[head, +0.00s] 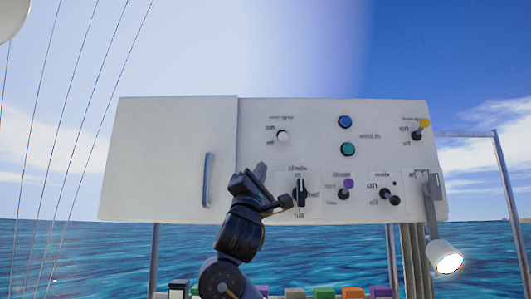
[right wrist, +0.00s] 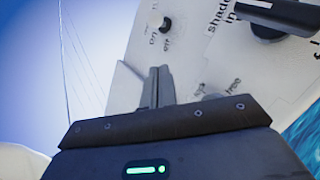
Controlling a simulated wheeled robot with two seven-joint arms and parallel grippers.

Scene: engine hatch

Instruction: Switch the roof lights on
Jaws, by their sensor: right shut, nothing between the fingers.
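A white control panel (head: 310,160) carries several switches with small, blurred labels; I cannot read which one is for the roof lights. A yellow-tipped switch (head: 423,124) is at the upper right, and a black-tipped one (head: 393,200) is at the lower right. My right gripper (head: 260,171) is shut and empty in front of the panel, left of the black rotary knob (head: 299,192). Its fingers (right wrist: 158,75) show in the right wrist view. My left gripper is out of view.
A blue button (head: 345,122), a green button (head: 348,149) and a purple-tipped switch (head: 348,184) are on the panel. A cabinet door with a grey handle (head: 208,180) is at left. A white lamp (head: 444,257) with a bright face hangs at lower right. Coloured blocks line the bottom.

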